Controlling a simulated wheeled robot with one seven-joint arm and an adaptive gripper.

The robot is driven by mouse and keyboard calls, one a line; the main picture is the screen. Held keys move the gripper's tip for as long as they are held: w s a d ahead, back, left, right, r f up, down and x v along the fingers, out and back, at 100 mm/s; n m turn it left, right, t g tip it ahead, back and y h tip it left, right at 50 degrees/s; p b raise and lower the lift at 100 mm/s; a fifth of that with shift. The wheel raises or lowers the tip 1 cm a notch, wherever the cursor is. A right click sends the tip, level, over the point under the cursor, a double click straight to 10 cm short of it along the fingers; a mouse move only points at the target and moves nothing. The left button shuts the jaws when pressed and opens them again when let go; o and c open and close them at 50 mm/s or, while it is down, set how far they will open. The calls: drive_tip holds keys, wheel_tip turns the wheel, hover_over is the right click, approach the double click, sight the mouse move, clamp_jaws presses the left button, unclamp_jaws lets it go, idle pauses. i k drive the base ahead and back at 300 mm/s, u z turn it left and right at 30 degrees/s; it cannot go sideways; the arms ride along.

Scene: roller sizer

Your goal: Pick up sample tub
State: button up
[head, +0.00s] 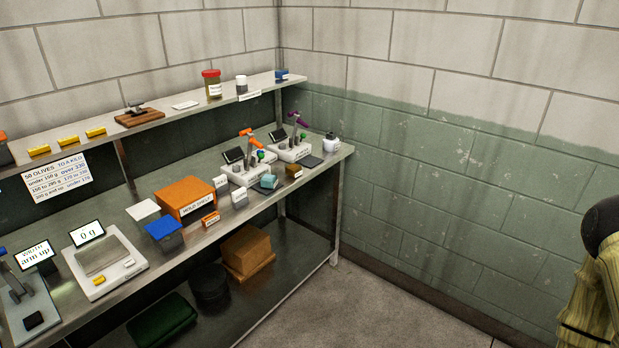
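A dark grey tub with a blue top (164,236) stands on the metal bench (196,254) in the head view, in front of the orange mold shelf box. It looks most like the sample tub, but I can read no label on it. A smaller blue-topped container (281,75) stands at the right end of the upper shelf. My gripper is not in view, so I cannot see what it holds.
A scale (103,262) reading 0 g is left of the tub. The upper shelf (190,108) overhangs the bench's back.

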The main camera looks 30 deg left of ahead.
sight(293, 170)
drive_tip(key=u, duration=0.6)
drive_tip(key=i, duration=0.6)
drive_tip(key=u, duration=0.85)
drive_tip(key=i, duration=0.65)
drive_tip(key=u, duration=0.05)
